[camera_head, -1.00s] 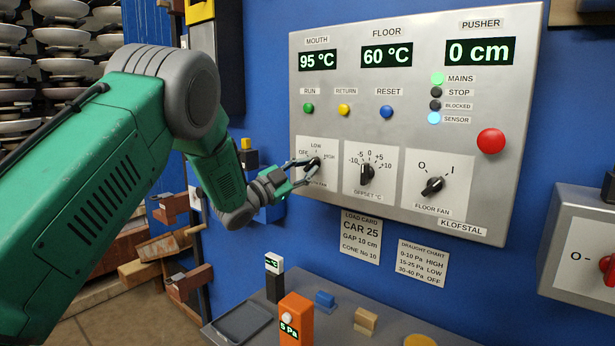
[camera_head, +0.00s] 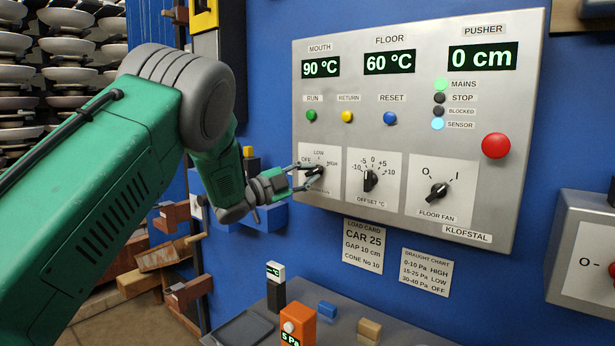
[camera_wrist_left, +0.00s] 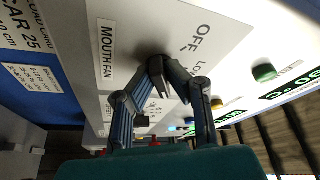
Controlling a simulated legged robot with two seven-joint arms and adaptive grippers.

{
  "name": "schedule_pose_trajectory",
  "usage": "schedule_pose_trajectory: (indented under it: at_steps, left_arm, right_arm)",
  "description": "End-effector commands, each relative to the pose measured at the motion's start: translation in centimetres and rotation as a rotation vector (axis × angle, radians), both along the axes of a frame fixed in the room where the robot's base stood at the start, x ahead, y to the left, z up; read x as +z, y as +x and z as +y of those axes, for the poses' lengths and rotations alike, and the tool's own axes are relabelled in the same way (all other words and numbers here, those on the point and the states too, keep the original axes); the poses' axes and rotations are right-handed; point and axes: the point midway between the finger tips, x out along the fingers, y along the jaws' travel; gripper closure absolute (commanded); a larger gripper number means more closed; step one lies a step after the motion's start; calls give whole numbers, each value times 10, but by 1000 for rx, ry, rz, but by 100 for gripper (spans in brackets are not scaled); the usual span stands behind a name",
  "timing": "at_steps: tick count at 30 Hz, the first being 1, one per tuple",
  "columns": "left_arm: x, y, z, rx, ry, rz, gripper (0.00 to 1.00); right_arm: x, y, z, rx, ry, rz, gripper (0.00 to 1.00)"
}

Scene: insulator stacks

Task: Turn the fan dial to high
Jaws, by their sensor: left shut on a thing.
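The mouth fan dial (camera_head: 318,169) is the leftmost of the dials on the steel panel, marked OFF, LOW and HIGH. My left gripper (camera_head: 312,174) reaches it from the left, its fingers shut on the dial. The left wrist view shows the two fingers (camera_wrist_left: 166,78) meeting at the plate, beside the MOUTH FAN label (camera_wrist_left: 107,52). The fingers hide most of the dial there, so I cannot tell exactly where its pointer stands. My right gripper is out of view.
The offset dial (camera_head: 370,180) and floor fan dial (camera_head: 438,190) sit to the right. The draught chart (camera_head: 426,270) hangs below. An orange meter (camera_head: 299,322) reading 5 Pa stands on the bench. A red button (camera_head: 496,145) is at far right.

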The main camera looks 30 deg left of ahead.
Motion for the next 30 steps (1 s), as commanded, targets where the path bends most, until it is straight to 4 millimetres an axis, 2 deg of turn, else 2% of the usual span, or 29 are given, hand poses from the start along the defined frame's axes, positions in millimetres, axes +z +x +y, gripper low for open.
schedule_pose_trajectory:
  at_steps: [1,3,4,5,6,20,23,30]
  left_arm:
    - [8,2,-4,-8,3,-17,100]
    - [8,2,-5,-8,2,-16,100]
    - [8,2,-5,-8,2,-16,85]
    - [8,2,-5,-9,2,-17,75]
    - [8,2,-5,-9,3,-16,69]
    - [1,-3,2,-3,-2,-6,69]
    - [-2,-13,9,-2,-4,-5,69]
    - [-12,-59,28,-2,-5,-5,69]
  right_arm:
    - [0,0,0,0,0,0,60]
    - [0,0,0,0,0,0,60]
    - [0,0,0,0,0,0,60]
    - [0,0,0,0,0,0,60]
    - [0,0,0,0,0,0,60]
    - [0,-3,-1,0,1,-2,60]
    - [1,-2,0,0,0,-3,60]
    - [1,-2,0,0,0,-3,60]
